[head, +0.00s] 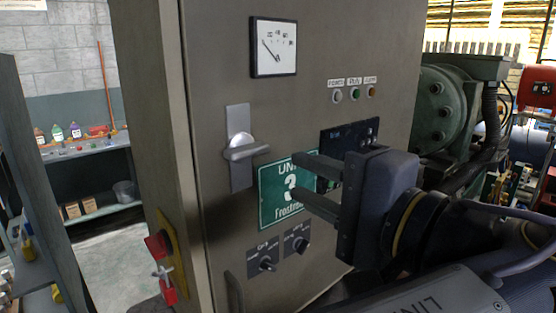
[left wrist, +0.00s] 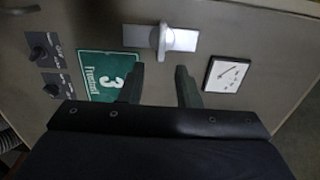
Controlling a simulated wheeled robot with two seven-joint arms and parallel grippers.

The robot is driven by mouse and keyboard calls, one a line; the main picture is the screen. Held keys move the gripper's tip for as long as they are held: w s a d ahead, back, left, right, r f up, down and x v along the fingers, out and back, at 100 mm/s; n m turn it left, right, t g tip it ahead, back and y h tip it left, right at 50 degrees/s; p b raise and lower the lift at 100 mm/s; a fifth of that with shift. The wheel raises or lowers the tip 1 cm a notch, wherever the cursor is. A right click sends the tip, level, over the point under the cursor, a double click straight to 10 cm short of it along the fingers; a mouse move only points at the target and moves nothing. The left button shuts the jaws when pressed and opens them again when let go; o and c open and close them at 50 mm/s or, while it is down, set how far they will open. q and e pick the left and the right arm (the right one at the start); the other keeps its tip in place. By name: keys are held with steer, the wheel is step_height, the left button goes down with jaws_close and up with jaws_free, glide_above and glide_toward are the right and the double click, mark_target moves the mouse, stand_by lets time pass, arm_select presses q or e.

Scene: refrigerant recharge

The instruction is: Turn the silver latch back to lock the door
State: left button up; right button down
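The silver latch (head: 240,149) sits on an upright plate on the grey cabinet door (head: 215,60). Its lever points sideways to the right, across the plate. The door looks flush with its frame. My left gripper (head: 300,177) is open and empty, right of the latch and in front of the green "Unit 3" sign (head: 273,205). The fingers are apart from the lever. In the left wrist view the latch (left wrist: 162,40) lies beyond the gap between the two open fingertips (left wrist: 159,70). My right gripper is not in view.
A gauge (head: 274,47) is above the latch, with several indicator lights to its right. Two black knobs (head: 267,264) are below the sign. A red-and-yellow switch (head: 163,258) is on the cabinet's left side. A green machine (head: 440,110) stands behind at right.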

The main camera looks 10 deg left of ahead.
mark_target(252, 152)
arm_select(q)
steer(key=b+x, duration=0.2)
steer(key=x, duration=0.7)
steer(key=shift+a, duration=0.15)
steer(key=shift+w+r, duration=0.1)
steer(key=shift+w, duration=0.05)
steer(key=shift+c, duration=0.8)
jaws_close()
